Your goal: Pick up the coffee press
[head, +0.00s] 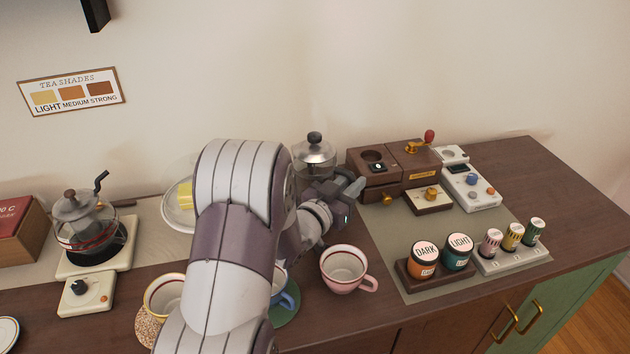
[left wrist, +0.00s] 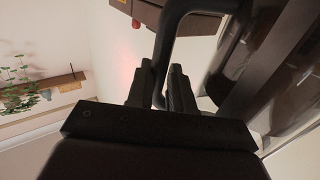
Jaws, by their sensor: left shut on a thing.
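The coffee press (head: 314,155), a glass cylinder with a metal lid and a dark round knob, stands upright at the back of the counter, behind my left arm. Its lower part is hidden, so I cannot tell whether its base touches the counter. My left gripper (head: 346,202) is at its front right side. In the left wrist view the gripper fingers (left wrist: 161,92) are shut on the press's black handle (left wrist: 168,45), with the press's dark-framed glass body to the right. My right gripper is not in view.
A pink cup (head: 345,270) stands just in front of the gripper. A wooden grinder (head: 405,165) is close on the right, with a white scale (head: 470,185) beyond. Jars (head: 424,262) stand front right. A glass kettle (head: 85,225) is at left.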

